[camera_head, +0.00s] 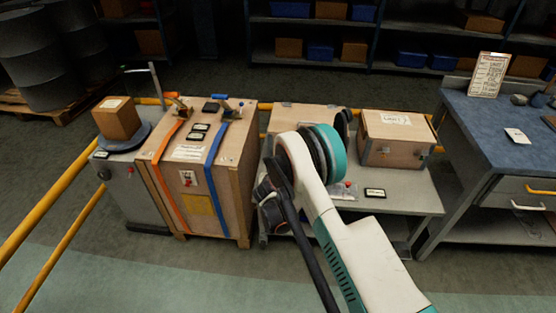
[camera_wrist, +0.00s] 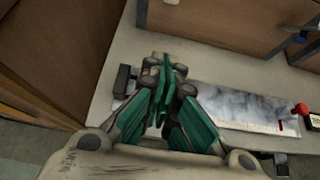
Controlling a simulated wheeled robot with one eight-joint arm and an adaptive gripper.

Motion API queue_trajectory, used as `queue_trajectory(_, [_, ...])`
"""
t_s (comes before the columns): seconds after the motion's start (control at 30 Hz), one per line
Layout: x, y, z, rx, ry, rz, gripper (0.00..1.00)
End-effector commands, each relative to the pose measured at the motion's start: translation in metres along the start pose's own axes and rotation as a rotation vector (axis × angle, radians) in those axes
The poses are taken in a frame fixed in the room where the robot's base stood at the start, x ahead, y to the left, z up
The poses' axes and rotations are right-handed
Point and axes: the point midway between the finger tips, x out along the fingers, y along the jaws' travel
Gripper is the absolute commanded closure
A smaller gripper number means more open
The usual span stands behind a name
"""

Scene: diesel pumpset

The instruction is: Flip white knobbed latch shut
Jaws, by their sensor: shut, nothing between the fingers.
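My gripper (camera_wrist: 165,72) is shut and empty in the wrist view, its green fingers together above the grey bench top. A small white knob (camera_wrist: 172,2) shows at the top edge of that view, on the front of a wooden box (camera_wrist: 215,27). It lies beyond my fingertips and apart from them. The knob is cut off by the picture edge, so I cannot tell how the latch stands. In the head view the same box (camera_head: 310,117) is partly behind my arm, which hides its front and my fingertips.
A metal plate (camera_wrist: 235,104) with a red knob (camera_wrist: 301,109) lies on the bench near my fingers. A second wooden box (camera_head: 393,140) stands to the right. A strapped crate (camera_head: 200,165) stands left of the bench. A blue-topped workbench (camera_head: 500,135) is at the far right.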

Motion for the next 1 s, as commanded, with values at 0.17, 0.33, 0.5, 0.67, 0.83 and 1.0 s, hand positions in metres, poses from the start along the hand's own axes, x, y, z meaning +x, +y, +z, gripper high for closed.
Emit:
queue_trajectory(0.17, [0.010,0.000,-0.001,0.002,0.000,0.000,1.00])
queue_trajectory(0.33, [0.038,-0.001,-0.003,0.002,0.000,-0.002,1.00])
queue_trajectory(0.5, [0.073,-0.001,-0.003,0.003,0.001,-0.001,1.00])
queue_trajectory(0.67, [0.103,-0.001,-0.003,0.002,0.000,-0.001,1.00])
queue_trajectory(0.83, [0.106,0.000,0.024,0.002,0.000,0.000,1.00])
queue_trajectory(1.0, [0.110,0.000,0.035,0.002,0.001,0.000,1.00])
